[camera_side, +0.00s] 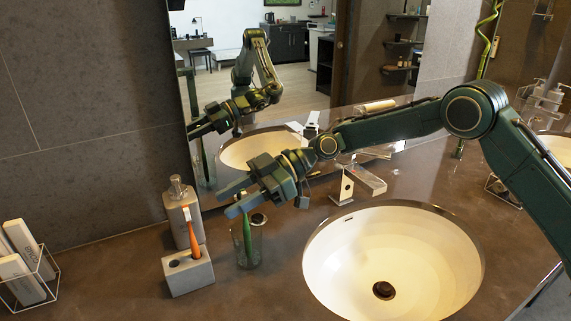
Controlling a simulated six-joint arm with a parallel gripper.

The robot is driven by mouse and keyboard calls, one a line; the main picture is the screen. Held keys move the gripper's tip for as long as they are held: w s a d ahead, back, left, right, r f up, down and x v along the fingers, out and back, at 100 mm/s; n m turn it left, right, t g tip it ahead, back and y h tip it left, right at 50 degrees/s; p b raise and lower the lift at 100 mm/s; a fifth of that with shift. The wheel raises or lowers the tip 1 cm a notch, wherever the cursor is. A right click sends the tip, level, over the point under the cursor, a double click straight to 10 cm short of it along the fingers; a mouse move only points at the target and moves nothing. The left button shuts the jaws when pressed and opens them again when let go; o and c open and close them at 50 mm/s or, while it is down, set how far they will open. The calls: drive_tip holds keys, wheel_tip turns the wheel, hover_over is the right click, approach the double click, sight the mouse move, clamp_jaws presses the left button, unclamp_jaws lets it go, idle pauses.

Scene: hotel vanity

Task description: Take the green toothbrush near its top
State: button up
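The green toothbrush (247,229) stands roughly upright in a clear glass (240,252) on the counter, left of the basin. My gripper (229,202) is level with the upper part of the toothbrush, pointing left. Its two fingers are apart with a gap between them. The near finger crosses in front of the toothbrush's top, so the brush head is hidden. I cannot tell whether the toothbrush is between the fingers or touching one.
An orange toothbrush (193,236) stands in a grey holder (189,277) left of the glass. Behind it is a soap dispenser (178,212). A wire basket (42,281) holds white boxes at far left. A basin (330,275) and faucet (347,187) lie right. A mirror (290,100) stands behind.

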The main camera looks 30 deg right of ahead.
idle(0.3)
clamp_jaws()
drive_tip(key=shift+r, duration=0.15)
wheel_tip(320, 180, up, 10)
idle(0.7)
idle(0.4)
